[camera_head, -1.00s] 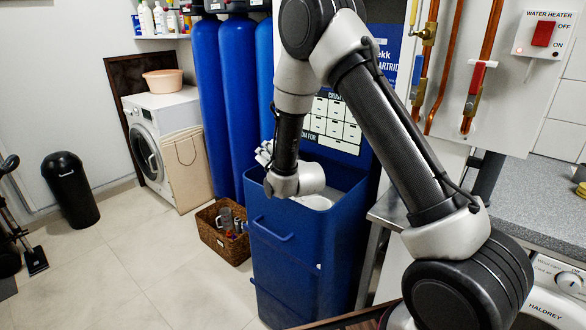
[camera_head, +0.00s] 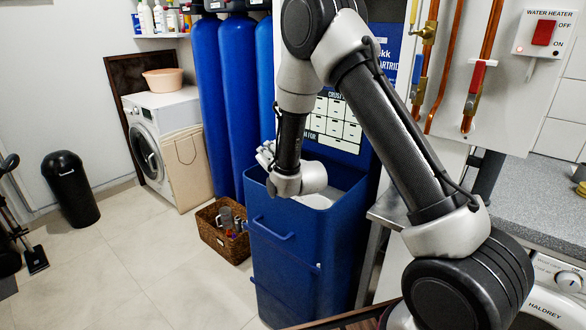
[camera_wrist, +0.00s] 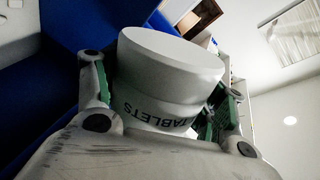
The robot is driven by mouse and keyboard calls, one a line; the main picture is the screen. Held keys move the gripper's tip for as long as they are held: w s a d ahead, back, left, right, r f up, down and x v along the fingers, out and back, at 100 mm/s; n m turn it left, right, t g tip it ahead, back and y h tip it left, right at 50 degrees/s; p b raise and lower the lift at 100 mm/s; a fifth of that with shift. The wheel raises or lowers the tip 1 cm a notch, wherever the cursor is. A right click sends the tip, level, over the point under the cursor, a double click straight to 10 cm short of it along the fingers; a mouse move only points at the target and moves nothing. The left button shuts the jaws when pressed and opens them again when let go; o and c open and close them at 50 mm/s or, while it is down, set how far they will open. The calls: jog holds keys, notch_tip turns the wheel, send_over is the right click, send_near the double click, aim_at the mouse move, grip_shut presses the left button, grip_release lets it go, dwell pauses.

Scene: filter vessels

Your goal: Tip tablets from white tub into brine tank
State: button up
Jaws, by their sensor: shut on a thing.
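The white tub (camera_wrist: 170,60) fills the middle of the wrist view, with a broad pale round end and the dark word TABLETS on its side. My gripper (camera_wrist: 163,95) is shut on it, with green-padded fingers on both sides. The blue brine tank (camera_head: 285,250) stands open at the centre of the head view. My gripper (camera_head: 266,155) shows only partly there, at the tank's back left rim behind my wrist. A whitish patch (camera_head: 320,200) shows inside the tank's mouth; I cannot tell what it is. The tub's contents are hidden.
Tall blue vessels (camera_head: 212,100) stand behind the tank. A wicker basket (camera_head: 225,250) with items is on the floor to its left. A grey counter (camera_head: 530,205) and copper pipes (camera_head: 482,60) are to the right. The floor at the left is mostly clear.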

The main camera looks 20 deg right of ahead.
jog(key=shift+d+r+m+y+p, duration=0.15)
jog(key=shift+r+m+y+p, duration=0.25)
jog(key=shift+m, duration=0.5)
dwell(0.4)
jog(key=shift+w+d+r+m, duration=0.2)
jog(key=shift+d+m, duration=0.15)
jog(key=shift+d, duration=0.05)
jog(key=shift+w+d+r+m, duration=0.15)
jog(key=shift+d+m, duration=0.2)
dwell(0.4)
jog(key=shift+w+d+r+m+g+y+p, duration=0.1)
jog(key=shift+d+r+m+g+y+p, duration=0.35)
jog(key=shift+m, duration=0.45)
dwell(0.6)
jog(key=shift+w+d+r+m+y+p, duration=0.15)
jog(key=shift+d+r+m+y+p, duration=0.15)
jog(key=shift+m, duration=0.4)
jog(key=shift+w+d+r+m+y+p, duration=0.1)
jog(key=shift+d+r+m, duration=0.1)
jog(key=shift+d+m, duration=0.35)
jog(key=shift+w+d+r+m+y+p, duration=0.15)
jog(key=shift+d+r+m, duration=0.1)
jog(key=shift+m, duration=0.6)
dwell(1.3)
jog(key=shift+a+r+b, duration=0.1)
jog(key=shift+b, duration=0.25)
